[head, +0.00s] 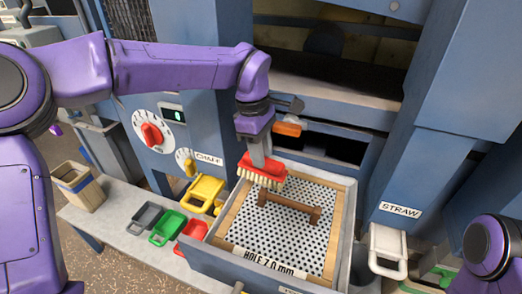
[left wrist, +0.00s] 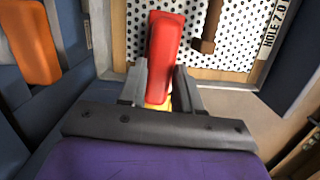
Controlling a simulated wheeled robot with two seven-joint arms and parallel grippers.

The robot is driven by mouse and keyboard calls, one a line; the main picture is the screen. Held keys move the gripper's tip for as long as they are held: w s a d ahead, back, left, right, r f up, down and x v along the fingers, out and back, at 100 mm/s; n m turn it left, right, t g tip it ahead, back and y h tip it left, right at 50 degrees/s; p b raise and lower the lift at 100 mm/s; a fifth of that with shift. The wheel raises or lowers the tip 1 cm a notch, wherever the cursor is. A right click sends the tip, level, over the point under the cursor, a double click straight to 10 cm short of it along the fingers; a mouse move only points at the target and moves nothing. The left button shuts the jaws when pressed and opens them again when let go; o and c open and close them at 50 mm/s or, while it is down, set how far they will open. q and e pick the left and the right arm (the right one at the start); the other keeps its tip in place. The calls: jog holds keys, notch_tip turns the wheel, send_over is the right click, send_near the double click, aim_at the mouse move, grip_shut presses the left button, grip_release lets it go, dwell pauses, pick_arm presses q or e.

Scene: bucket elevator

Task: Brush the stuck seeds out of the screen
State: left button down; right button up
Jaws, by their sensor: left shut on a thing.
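The screen (head: 305,238) is a white plate with dark round holes in a wooden frame, labelled HOLE 7.0 mm, set in a grey tray. It also shows in the left wrist view (left wrist: 235,50). My left gripper (head: 260,160) is shut on a brush (head: 262,171) with a red back and pale bristles. The brush is at the screen's far left corner, bristles down; I cannot tell whether they touch. In the left wrist view the red brush back (left wrist: 165,45) sits between the fingers (left wrist: 158,85). Stuck seeds cannot be told from the holes. My right gripper is not in view.
A brown wooden bar handle (head: 289,206) stands on the screen's middle. Yellow (head: 204,192), red (head: 192,234), green (head: 167,228) and dark grey (head: 145,217) scoops or bins stand left of the tray. An orange handle (head: 288,128) is close behind my left gripper.

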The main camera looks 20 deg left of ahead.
pick_arm(q)
jog(key=shift+f+b, duration=0.3)
jog(key=shift+f, duration=0.45)
